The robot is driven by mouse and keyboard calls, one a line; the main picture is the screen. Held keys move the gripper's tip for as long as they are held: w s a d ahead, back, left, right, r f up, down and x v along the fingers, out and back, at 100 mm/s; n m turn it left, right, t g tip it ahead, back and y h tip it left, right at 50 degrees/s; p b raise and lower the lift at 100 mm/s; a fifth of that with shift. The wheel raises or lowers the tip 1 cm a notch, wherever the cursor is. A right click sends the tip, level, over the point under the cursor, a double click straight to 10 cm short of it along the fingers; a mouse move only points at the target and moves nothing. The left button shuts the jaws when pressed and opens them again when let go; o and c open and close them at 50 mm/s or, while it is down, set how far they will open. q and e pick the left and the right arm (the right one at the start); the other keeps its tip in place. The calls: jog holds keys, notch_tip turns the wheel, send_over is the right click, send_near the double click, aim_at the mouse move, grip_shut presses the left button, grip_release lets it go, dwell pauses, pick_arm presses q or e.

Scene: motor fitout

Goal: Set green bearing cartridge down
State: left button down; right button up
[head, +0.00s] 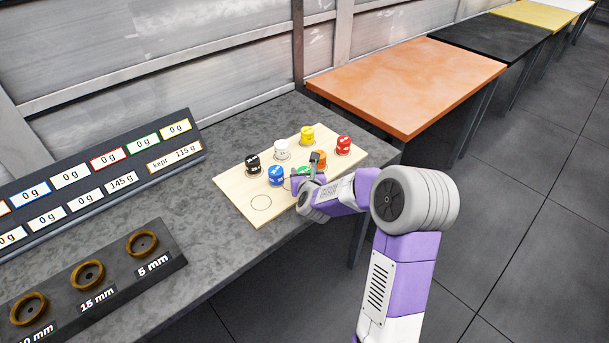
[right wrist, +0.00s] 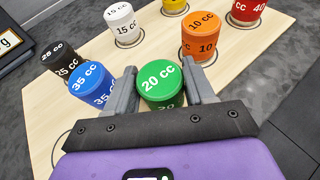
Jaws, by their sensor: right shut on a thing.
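The green bearing cartridge (right wrist: 160,84), marked 20 cc, is upright between the two fingers of my right gripper (right wrist: 160,92) in the right wrist view. The fingers are shut on its sides. In the head view, my right gripper (head: 307,176) is over the right front part of the pale wooden board (head: 240,188), and only a little of the green cartridge (head: 302,170) shows behind it. Its underside is hidden, so I cannot tell whether it touches the board. My left gripper is not in view.
Close by on the board stand blue (head: 275,175), black (head: 253,163), white (head: 281,149), yellow (head: 307,135), red (head: 344,144) and orange (head: 320,160) cartridges. An empty ring outline (head: 261,202) is at the front left. A readout panel (head: 90,180) and dark ring holder (head: 115,275) lie left.

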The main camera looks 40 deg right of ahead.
jog(key=shift+r, duration=0.2)
jog(key=shift+f, duration=0.15)
jog(key=o, duration=1.4)
jog(key=p+v, duration=0.1)
jog(key=v, duration=1.1)
